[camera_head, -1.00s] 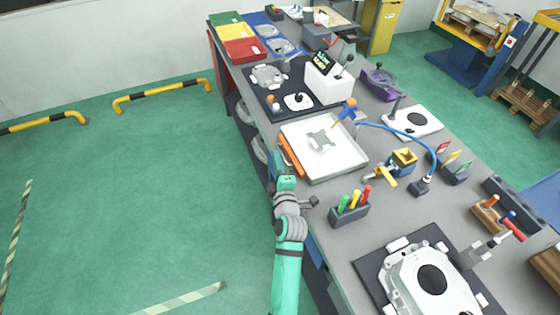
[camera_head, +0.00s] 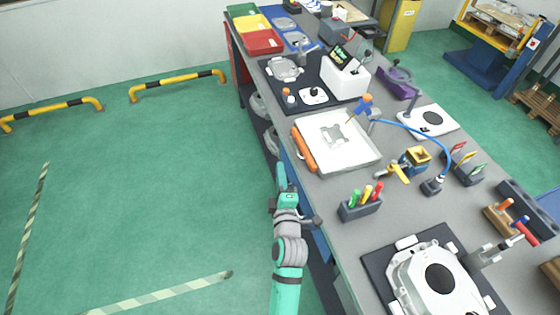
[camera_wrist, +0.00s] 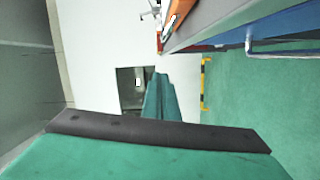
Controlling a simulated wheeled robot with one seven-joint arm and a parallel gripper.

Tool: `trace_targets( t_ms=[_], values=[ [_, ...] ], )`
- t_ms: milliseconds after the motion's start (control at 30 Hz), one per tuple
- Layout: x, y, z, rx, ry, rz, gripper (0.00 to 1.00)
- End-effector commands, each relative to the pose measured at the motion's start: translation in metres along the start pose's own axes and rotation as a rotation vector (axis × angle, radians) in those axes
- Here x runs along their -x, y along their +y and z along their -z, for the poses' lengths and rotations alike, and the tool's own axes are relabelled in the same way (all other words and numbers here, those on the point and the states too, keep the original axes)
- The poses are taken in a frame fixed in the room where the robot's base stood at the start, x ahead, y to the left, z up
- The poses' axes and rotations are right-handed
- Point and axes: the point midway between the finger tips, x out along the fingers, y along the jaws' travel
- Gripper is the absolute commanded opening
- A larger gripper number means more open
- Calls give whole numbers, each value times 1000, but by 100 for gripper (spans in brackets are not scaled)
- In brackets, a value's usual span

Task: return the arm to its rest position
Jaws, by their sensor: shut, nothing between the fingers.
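My arm (camera_head: 289,250) is teal with grey joints and reaches up from the bottom of the head view, along the bench's left edge. My gripper (camera_head: 281,172) is at its far end, beside the bench and left of the white tray, apart from the things on top. It is small there and its fingers are hard to make out. In the wrist view, narrow teal fingers (camera_wrist: 160,97) stand close together with nothing seen between them. A broad teal body with a dark strip (camera_wrist: 160,130) fills the bottom of that view.
The grey bench (camera_head: 405,213) runs along my right. A white tray (camera_head: 364,163) with an orange-handled item (camera_head: 303,150) is close to my gripper. A large casting (camera_head: 432,280) lies nearer. Green floor (camera_head: 150,190) is free at left, with yellow-black barriers (camera_head: 180,85) behind.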

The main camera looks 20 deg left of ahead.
Motion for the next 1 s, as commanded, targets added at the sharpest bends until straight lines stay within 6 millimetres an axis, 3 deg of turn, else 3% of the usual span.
trace_targets(
  t_ms=[200,533,667,767,1000],
  values=[
    [21,0,0,-1,-1,1,0],
    [26,-1,1,-3,0,0,0],
    [39,-10,-7,-50,-25,8,0],
    [64,-26,-20,-136,-72,15,0],
    [148,-61,-50,-422,-217,-3,0]
  ],
)
